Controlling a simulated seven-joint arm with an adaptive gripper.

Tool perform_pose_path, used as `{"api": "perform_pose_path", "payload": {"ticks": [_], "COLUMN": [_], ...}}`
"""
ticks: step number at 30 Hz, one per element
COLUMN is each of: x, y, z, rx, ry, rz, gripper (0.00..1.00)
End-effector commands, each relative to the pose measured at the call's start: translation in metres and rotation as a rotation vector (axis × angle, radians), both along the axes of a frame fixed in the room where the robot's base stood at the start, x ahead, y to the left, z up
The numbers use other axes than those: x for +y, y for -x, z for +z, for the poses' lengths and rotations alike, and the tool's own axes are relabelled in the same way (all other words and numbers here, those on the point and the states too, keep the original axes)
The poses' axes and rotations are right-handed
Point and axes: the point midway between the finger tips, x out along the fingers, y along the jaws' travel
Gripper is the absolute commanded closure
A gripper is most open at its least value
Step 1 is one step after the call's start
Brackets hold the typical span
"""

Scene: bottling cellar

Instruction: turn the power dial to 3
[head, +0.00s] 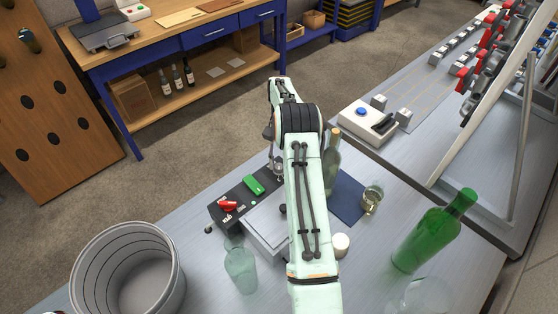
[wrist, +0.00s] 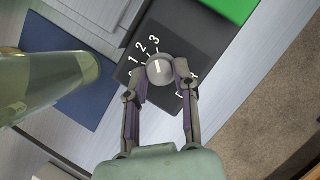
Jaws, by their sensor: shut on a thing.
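The power dial (wrist: 160,70) is a round grey knob with a pale pointer mark, on a black panel (wrist: 205,35). White numerals 1, 2 and 3 show along its upper left side; other markings at lower right are partly hidden by a finger. The mark points roughly up the picture, toward the 3 side; I cannot tell its exact setting. My gripper (wrist: 160,85) is shut on the dial, one finger on each side. In the head view my gripper (head: 277,172) is at the panel's far right end, and the dial is not clear there.
A red switch (head: 228,204) and green block (head: 253,185) are on the panel. A glass (head: 240,270), bucket (head: 85,285) and green bottle (head: 425,240) stand nearer.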

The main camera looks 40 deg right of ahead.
Motion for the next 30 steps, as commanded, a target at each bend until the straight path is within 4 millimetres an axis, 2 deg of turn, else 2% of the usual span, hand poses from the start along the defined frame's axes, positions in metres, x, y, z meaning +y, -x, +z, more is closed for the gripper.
{"api": "perform_pose_path", "payload": {"ticks": [2, 3, 5, 16, 24, 30], "x": [0.000, 0.000, 0.000, -0.001, -0.014, -0.019], "y": [0.000, 0.000, 0.000, -0.002, -0.014, -0.020], "z": [-0.001, -0.001, -0.001, 0.004, 0.045, 0.063], "rx": [0.000, 0.000, 0.000, -0.002, -0.002, -0.002], "ry": [0.000, 0.000, -0.001, 0.001, 0.002, 0.001], "rz": [0.001, 0.001, 0.001, 0.001, 0.002, 0.001], "gripper": [1.00, 0.63, 0.46, 0.46, 0.46, 0.46]}}
